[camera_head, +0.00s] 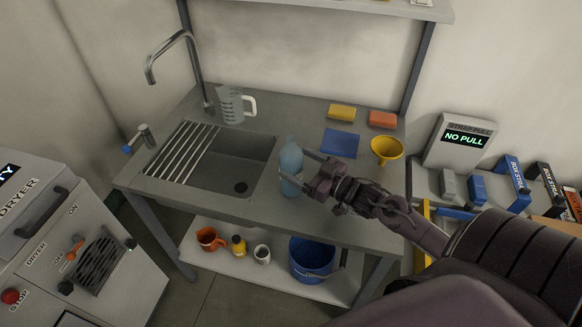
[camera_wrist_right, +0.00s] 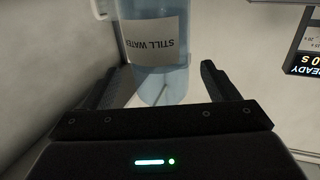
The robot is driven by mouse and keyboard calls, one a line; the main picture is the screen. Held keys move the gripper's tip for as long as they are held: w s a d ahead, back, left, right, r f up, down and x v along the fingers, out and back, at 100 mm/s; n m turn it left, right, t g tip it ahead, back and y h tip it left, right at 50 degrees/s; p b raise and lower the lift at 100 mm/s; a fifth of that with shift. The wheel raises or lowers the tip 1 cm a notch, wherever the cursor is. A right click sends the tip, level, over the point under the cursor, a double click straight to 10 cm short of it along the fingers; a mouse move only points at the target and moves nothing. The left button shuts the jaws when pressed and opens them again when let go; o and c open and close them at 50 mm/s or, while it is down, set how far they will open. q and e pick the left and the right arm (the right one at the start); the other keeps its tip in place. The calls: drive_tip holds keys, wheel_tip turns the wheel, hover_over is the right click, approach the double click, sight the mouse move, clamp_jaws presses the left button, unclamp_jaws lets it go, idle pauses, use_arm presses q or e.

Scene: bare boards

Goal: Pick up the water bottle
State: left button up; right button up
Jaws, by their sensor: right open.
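The water bottle (camera_head: 291,160) is translucent blue and stands upright on the grey counter, at the right edge of the sink. In the right wrist view the bottle (camera_wrist_right: 158,88) shows a white label reading "STILL WATER" and appears upside down. My right gripper (camera_head: 292,171) reaches in from the right at the bottle. Its jaws are open, with one finger on each side of the bottle in the right wrist view (camera_wrist_right: 169,85). I cannot tell whether either finger touches it. My left gripper is not in view.
The sink (camera_head: 235,175) lies left of the bottle. A measuring jug (camera_head: 230,106) stands behind it. A blue cloth (camera_head: 340,142), yellow and orange sponges (camera_head: 342,112) and a yellow funnel (camera_head: 386,150) are to the right. A blue bucket (camera_head: 311,262) stands on the lower shelf.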

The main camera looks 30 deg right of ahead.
sight(285, 159)
drive_tip(key=p+x, duration=0.1)
drive_tip(key=x, duration=0.2)
drive_tip(key=shift+f, duration=0.15)
drive_tip(key=shift+x, duration=0.9)
drive_tip(key=shift+w+a+f, duration=0.15)
drive_tip(key=shift+c, duration=0.3)
drive_tip(key=c, duration=1.2)
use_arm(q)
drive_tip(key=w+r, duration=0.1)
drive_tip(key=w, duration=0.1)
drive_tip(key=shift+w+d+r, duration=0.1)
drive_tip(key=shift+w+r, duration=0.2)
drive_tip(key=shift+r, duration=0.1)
use_arm(e)
drive_tip(key=shift+c, duration=0.2)
